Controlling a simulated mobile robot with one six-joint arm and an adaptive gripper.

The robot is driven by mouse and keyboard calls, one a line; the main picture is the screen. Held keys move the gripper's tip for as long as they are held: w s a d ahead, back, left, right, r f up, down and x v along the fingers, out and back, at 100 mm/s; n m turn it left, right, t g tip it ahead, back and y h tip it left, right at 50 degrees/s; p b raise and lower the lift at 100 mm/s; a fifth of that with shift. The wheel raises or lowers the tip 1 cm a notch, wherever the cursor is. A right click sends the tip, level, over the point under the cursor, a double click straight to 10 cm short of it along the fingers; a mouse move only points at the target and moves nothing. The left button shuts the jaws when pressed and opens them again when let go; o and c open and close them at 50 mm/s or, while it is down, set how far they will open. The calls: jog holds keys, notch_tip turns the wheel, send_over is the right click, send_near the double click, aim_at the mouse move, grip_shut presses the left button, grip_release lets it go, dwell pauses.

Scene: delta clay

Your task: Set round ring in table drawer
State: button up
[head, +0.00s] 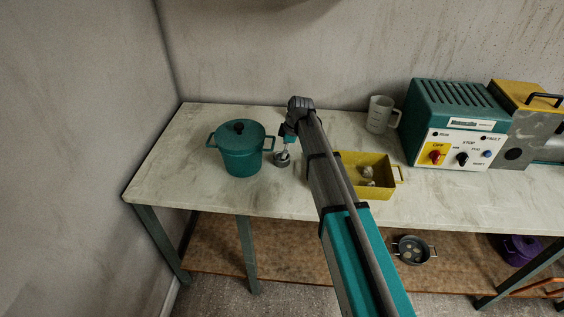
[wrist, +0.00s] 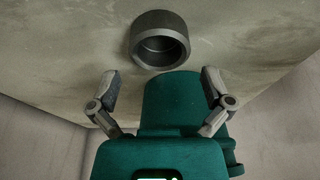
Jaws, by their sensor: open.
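The round ring (head: 282,159) is a dark grey, short hollow cylinder on the pale tabletop, just right of the teal pot. It also shows at the top of the wrist view (wrist: 159,42), with its open bore visible. My gripper (head: 286,148) is very near the ring in the head view and partly covers it. In the wrist view my gripper (wrist: 160,88) is open, its two fingers spread wide with nothing held between them; the ring lies beyond the tips. I cannot make out a table drawer in either view.
A lidded teal pot (head: 240,152) stands close left of my gripper. A yellow box (head: 377,190) with small items is right of my arm. A beaker (head: 379,114) and a teal control unit (head: 456,120) stand further right. A lower shelf (head: 225,255) holds a pan (head: 413,250).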

jog(key=shift+b+x, duration=1.9)
jog(key=shift+x, duration=0.3)
jog(key=c, duration=1.1)
jog(key=shift+d+r, duration=0.1)
jog(key=shift+r, duration=0.05)
